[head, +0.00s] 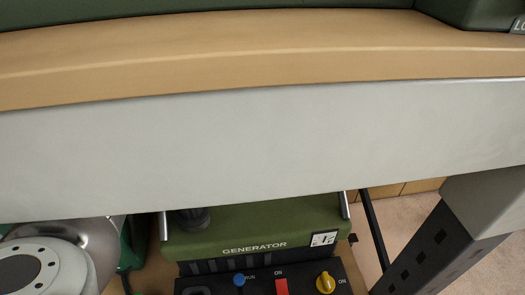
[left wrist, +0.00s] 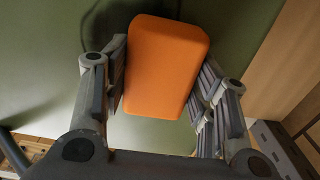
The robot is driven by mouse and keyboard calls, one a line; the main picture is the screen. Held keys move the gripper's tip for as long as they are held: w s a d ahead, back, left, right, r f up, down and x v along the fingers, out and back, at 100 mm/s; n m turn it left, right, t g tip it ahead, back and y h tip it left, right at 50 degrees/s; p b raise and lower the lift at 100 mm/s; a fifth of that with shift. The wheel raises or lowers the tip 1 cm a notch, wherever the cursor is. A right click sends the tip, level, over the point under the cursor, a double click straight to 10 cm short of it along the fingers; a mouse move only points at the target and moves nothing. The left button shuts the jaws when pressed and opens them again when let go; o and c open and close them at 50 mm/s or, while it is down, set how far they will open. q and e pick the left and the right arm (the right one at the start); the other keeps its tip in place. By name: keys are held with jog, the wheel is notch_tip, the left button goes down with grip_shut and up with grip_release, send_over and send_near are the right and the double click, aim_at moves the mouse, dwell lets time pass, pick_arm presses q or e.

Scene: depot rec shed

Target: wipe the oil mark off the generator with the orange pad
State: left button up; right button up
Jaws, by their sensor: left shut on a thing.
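The green generator (head: 255,225) stands low at the bottom of the head view, partly hidden under a bench edge. Its front panel has a blue knob, a red switch and a yellow knob. In the left wrist view, the orange pad (left wrist: 165,65) sits between the fingers of my left gripper (left wrist: 160,90), which is shut on it. A plain green surface (left wrist: 235,45) lies behind the pad; I cannot tell from this view whether the pad touches it. Dark shading shows on that surface, but I cannot make out an oil mark for certain. My right gripper is not in view.
A wood-topped bench (head: 260,70) with a pale grey front (head: 260,145) crosses above the generator and hides its rear. A grey perforated post (head: 440,235) stands at the right. A dark thin bar (head: 374,230) leans beside the generator.

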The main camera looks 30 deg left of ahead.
pick_arm(q)
jog(key=shift+w+a, duration=0.55)
jog(key=shift+w, duration=0.25)
jog(key=shift+s+a, duration=0.7)
jog(key=shift+a, duration=0.15)
jog(key=shift+s+d+f, duration=0.1)
jog(key=shift+s+d, duration=0.65)
jog(key=shift+s, duration=0.25)
jog(key=shift+s+d, duration=0.7)
jog(key=shift+s, duration=0.25)
jog(key=shift+s+d, duration=0.6)
jog(key=shift+s, duration=0.2)
jog(key=shift+s+d, duration=0.95)
jog(key=shift+s, duration=0.3)
jog(key=shift+s+a, duration=0.7)
jog(key=shift+a, duration=0.15)
jog(key=shift+w+a, duration=0.75)
jog(key=shift+w, duration=0.05)
jog(key=shift+w+a+r, duration=0.2)
jog(key=shift+w+a, duration=0.15)
jog(key=shift+w, duration=0.4)
